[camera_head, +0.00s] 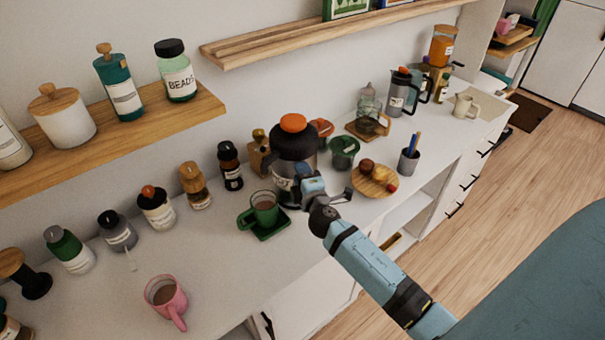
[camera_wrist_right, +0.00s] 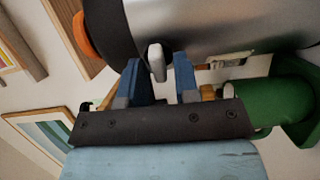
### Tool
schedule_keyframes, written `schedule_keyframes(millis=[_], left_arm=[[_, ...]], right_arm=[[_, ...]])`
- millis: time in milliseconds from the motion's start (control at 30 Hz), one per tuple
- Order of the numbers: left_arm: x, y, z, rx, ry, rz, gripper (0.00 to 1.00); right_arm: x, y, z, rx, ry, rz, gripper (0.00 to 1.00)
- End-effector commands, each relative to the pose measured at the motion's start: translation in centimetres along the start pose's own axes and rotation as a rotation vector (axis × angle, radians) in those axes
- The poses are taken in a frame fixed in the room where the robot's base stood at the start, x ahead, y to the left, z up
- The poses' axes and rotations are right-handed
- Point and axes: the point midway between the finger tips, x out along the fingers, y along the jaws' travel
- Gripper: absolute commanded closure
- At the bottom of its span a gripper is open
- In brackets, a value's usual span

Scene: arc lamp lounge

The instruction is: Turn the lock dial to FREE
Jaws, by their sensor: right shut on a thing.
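A dark, rounded vessel with a black top and an orange knob (camera_head: 293,122) stands on the white counter. In the right wrist view it shows as a silver body (camera_wrist_right: 215,35) with a black band and an orange end. A small pale grey tab (camera_wrist_right: 156,60), which looks like the lock dial, sticks out from the body. My right gripper (camera_head: 308,186) is at the vessel's front side. Its blue fingers (camera_wrist_right: 158,78) stand on either side of the tab and are shut on it. I cannot read FREE or any dial marking. My left gripper is in neither view.
A green mug (camera_head: 264,207) on a green saucer stands close left of the gripper. A wooden plate of fruit (camera_head: 368,188) and a grey pen cup (camera_head: 408,162) are to the right. Jars line the wall, and a pink mug (camera_head: 164,297) stands near the front.

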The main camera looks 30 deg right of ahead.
Motion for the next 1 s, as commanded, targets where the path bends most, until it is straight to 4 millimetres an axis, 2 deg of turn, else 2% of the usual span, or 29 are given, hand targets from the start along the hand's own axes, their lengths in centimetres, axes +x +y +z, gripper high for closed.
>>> schedule_keyframes(millis=[667, 700, 733, 1000], left_arm=[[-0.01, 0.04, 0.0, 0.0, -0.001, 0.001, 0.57], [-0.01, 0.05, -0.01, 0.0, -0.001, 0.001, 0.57], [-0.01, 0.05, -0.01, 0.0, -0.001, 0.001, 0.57], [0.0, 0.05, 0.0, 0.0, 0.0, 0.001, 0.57]], right_arm=[[-0.01, -0.09, 0.0, -0.063, 0.0, 0.0, 0.94], [-0.01, -0.09, 0.0, -0.063, 0.0, 0.0, 0.66], [-0.01, -0.09, 0.0, -0.063, 0.0, 0.0, 0.62], [-0.06, -0.09, 0.0, -0.062, 0.0, 0.0, 0.62]])
